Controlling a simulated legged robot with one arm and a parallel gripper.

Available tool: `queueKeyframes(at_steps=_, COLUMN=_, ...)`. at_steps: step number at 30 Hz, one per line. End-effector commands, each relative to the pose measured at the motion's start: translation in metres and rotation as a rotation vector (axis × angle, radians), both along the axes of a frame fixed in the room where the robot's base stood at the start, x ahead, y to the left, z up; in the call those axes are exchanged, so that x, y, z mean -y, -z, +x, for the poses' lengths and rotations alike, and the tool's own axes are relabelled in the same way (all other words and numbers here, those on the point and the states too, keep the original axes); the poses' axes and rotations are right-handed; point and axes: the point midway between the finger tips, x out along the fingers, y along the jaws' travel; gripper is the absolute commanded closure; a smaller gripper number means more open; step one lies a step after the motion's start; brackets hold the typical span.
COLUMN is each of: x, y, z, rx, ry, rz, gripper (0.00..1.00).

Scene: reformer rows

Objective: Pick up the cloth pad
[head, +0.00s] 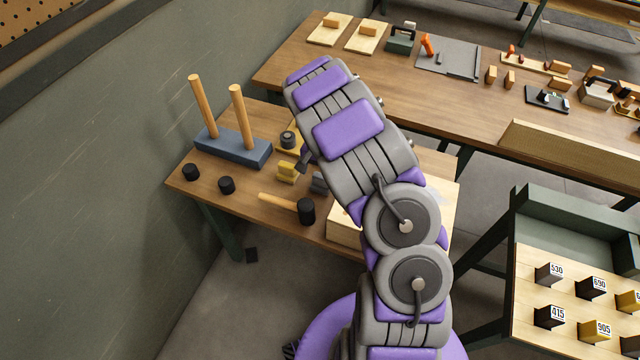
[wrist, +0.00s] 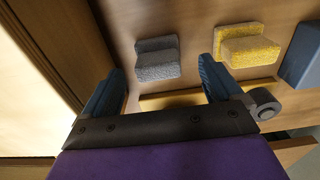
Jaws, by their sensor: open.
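Two block-like pads with raised grips lie on the brown bench. One is speckled grey (wrist: 157,66) and the other is rough yellow (wrist: 248,50); I cannot tell for certain which is the cloth pad. In the head view the yellow pad (head: 287,171) lies left of the grey pad (head: 319,184), which is partly hidden by my arm. My gripper (wrist: 163,66) is open and empty, with its two dark blue fingers apart. In the wrist view the grey pad shows between and beyond the fingertips, and the yellow pad is by the right finger. Contact cannot be seen.
A blue-grey block with two wooden posts (head: 230,147) stands at the bench's back left. Black knobs (head: 227,185) and a mallet (head: 306,211) lie near the front. A pale wooden box (head: 343,227) is right of the mallet. A wall borders the left.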

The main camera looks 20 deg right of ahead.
Motion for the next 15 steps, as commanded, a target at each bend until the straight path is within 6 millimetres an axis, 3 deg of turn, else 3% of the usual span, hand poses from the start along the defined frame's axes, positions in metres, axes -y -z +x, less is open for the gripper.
queueKeyframes(at_steps=7, x=0.007, y=0.037, z=0.004, rx=-0.002, ry=0.001, rz=-0.001, gripper=0.07)
queueKeyframes(at_steps=15, x=0.005, y=0.042, z=0.004, rx=0.001, ry=0.0, rz=-0.003, gripper=0.07)
